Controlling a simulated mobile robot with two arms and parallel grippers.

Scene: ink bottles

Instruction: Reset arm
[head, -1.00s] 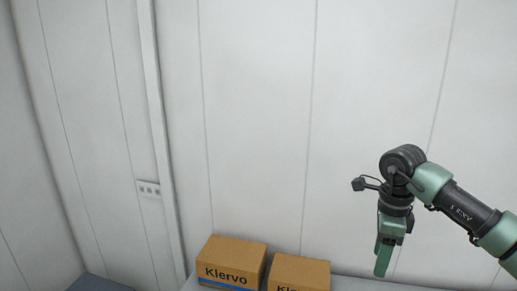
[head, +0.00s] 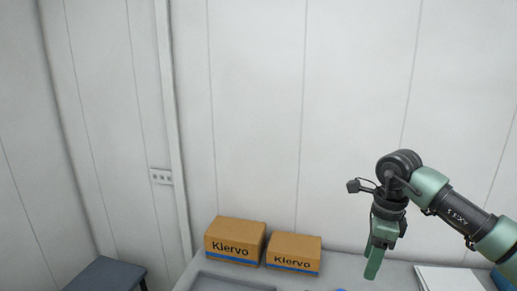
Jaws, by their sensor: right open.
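My right gripper (head: 374,262) comes in from the right on a green and black arm and points down over the table (head: 345,268). It holds nothing that I can see, and its fingers overlap from this side. My left gripper is not in view. No ink bottle can be made out clearly; small blue bits show at the bottom edge, cut off by the frame.
Two brown Klervo boxes, a left one (head: 235,236) and a right one (head: 294,249), stand at the table's back by the wall. A grey tray (head: 215,281) lies in front. A white flat item (head: 447,279) lies at right. A dark stool (head: 105,274) stands at left.

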